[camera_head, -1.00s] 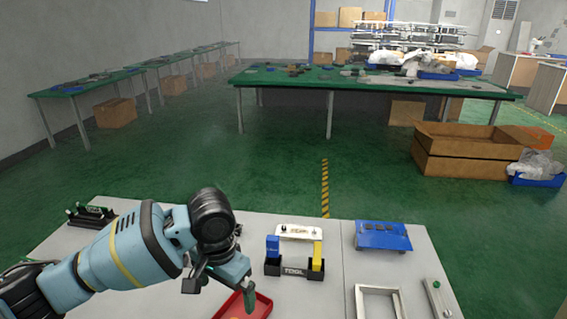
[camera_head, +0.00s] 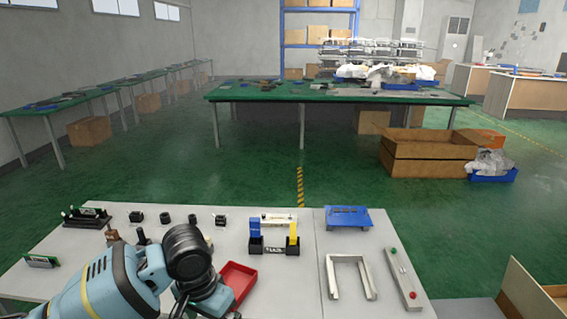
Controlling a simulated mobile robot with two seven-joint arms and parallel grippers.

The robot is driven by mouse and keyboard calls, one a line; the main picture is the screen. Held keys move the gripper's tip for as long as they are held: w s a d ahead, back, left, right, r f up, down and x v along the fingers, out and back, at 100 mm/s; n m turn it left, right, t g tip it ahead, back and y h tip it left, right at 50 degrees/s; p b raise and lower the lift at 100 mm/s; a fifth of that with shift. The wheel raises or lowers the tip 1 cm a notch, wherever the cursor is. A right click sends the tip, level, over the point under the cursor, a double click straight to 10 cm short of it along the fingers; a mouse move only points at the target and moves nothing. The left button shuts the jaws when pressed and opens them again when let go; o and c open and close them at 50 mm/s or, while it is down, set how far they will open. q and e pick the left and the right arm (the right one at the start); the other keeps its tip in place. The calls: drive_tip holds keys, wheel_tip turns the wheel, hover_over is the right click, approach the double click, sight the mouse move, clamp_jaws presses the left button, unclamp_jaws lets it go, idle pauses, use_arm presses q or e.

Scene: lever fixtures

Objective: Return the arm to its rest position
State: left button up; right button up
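My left arm comes in from the bottom left in the head view, over the front of the light grey table (camera_head: 285,290). Its gripper (camera_head: 200,307) is low at the bottom edge, beside a red tray (camera_head: 238,284). The fingertips are partly cut off by the frame, so I cannot tell whether they are open or shut. My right gripper is not in view. A fixture with a blue and a yellow upright block (camera_head: 274,250) stands behind the tray.
A blue stand (camera_head: 347,217), an open metal frame (camera_head: 332,285) and a bar with a green and a red knob (camera_head: 403,275) are on the right. Several small black parts (camera_head: 165,217) line the back left. A cardboard box (camera_head: 525,295) is at the lower right.

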use_arm(q)
drive_tip(key=s+d+f+n+t+h, duration=0.1)
drive_tip(key=s+d+f+t+h, duration=0.2)
drive_tip(key=f, duration=0.4)
drive_tip(key=s+d+f+n+t+h, duration=0.1)
drive_tip(key=s+d+f+h, duration=0.15)
drive_tip(key=d+f, duration=0.4)
drive_tip(key=s+a+f+t+y, duration=0.2)
drive_tip(key=s+a+f, duration=0.3)
drive_tip(key=s+a, duration=0.3)
drive_tip(key=s+a+f+n+t+y, duration=0.1)
drive_tip(key=s+a+f+t+y, duration=0.1)
drive_tip(key=s+a+f, duration=0.4)
drive_tip(key=s+a, duration=0.2)
drive_tip(key=s, duration=0.1)
drive_tip(key=shift+s+f+t+y, duration=0.2)
drive_tip(key=shift+s+t+y, duration=0.15)
drive_tip(key=shift+t, duration=0.05)
drive_tip(key=shift+a, duration=0.1)
